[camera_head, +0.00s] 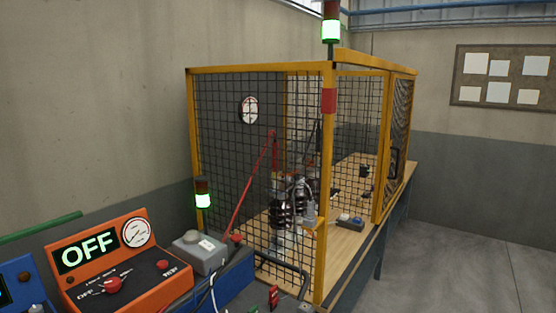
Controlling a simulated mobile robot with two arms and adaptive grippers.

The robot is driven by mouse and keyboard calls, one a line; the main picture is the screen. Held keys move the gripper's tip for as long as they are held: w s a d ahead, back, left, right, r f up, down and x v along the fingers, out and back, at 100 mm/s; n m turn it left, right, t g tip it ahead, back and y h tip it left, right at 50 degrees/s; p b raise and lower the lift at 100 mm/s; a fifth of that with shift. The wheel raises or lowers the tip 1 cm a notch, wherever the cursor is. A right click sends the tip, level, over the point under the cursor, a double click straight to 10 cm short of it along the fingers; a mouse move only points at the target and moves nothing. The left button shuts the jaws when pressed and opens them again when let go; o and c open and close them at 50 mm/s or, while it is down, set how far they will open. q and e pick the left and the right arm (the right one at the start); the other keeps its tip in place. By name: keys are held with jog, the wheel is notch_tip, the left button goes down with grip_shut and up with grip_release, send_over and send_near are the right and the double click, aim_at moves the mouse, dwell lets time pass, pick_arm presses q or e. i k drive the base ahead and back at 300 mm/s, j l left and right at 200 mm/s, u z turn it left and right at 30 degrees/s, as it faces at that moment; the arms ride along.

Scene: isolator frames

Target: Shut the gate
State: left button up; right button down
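A yellow-framed mesh cage (191,140) stands on a wooden bench. A mesh panel with a dark handle, which looks like the gate (401,120), is at the far part of the cage's right side. I cannot tell for sure whether the gate is hinged or slides. Neither of my grippers is in view.
Dark ribbed equipment (283,208) and a slanted red rod (250,185) show in the cage area. In front are an orange panel reading OFF (150,268) and a grey box (199,255). Green lamps (331,31) glow. Floor (450,275) at right is clear.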

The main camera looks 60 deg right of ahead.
aim_at(387, 165)
jog(key=z, duration=2.6)
jog(key=i+l+z, duration=0.15)
jog(key=i, duration=0.2)
jog(key=i+z, duration=0.2)
jog(key=i, duration=0.15)
jog(key=i+l+z, duration=0.1)
jog(key=i+z, duration=0.15)
jog(key=i, duration=1.75)
jog(key=i+l+u, duration=0.1)
jog(key=i+u, duration=0.15)
jog(key=i, duration=0.25)
jog(key=i+l+u, duration=0.15)
jog(key=i+u, duration=0.15)
jog(key=i, duration=0.2)
jog(key=i+l+u, duration=0.25)
jog(key=i, duration=0.2)
jog(key=i+l+u, duration=0.3)
jog(key=i+l, duration=0.1)
jog(key=i, duration=0.05)
